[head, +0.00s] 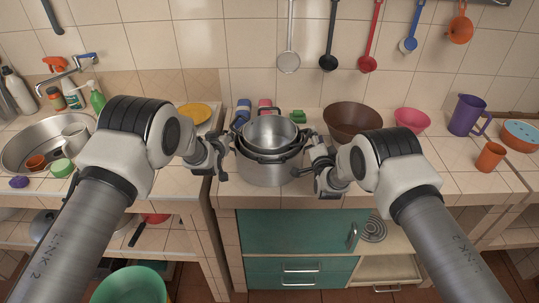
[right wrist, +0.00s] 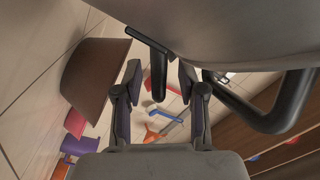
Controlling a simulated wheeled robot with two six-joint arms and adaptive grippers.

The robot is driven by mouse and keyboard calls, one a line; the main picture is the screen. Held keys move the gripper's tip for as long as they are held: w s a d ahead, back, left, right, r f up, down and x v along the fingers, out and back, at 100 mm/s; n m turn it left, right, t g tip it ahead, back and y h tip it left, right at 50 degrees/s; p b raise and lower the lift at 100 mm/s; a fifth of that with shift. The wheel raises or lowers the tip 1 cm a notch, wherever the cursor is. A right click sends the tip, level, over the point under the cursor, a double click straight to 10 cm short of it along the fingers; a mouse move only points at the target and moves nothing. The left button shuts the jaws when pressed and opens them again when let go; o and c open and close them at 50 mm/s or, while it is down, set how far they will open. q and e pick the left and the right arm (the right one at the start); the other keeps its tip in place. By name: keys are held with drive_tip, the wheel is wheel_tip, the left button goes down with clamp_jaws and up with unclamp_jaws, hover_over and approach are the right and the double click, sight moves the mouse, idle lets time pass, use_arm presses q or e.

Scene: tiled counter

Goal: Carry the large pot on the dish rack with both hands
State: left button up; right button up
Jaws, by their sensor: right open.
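The large steel pot (head: 265,172) stands upright on the counter with smaller steel pans (head: 270,133) nested in its top. Its side fills the top of the right wrist view (right wrist: 250,25). My right gripper (head: 316,165) is open at the pot's right side. In the right wrist view, a black handle (right wrist: 157,75) shows between its spread fingers (right wrist: 158,88); I cannot tell which pot it belongs to. A larger black handle (right wrist: 275,115) shows at right there. My left gripper (head: 223,157) is at the pot's left side, its fingers apart. I cannot make out a dish rack.
A brown bowl (head: 352,121), pink bowl (head: 412,119), purple pitcher (head: 466,114) and orange cup (head: 489,157) stand to the right. A yellow plate (head: 195,113) and a sink (head: 20,151) are at left. Utensils hang on the wall. The counter's front edge lies close before the pot.

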use_arm(q)
drive_tip(key=shift+w+f, duration=0.15)
drive_tip(key=shift+f, duration=0.05)
use_arm(e)
drive_tip(key=shift+w+f, duration=0.15)
drive_tip(key=shift+w, duration=0.05)
use_arm(q)
drive_tip(key=shift+r, duration=0.1)
clamp_jaws()
use_arm(e)
clamp_jaws()
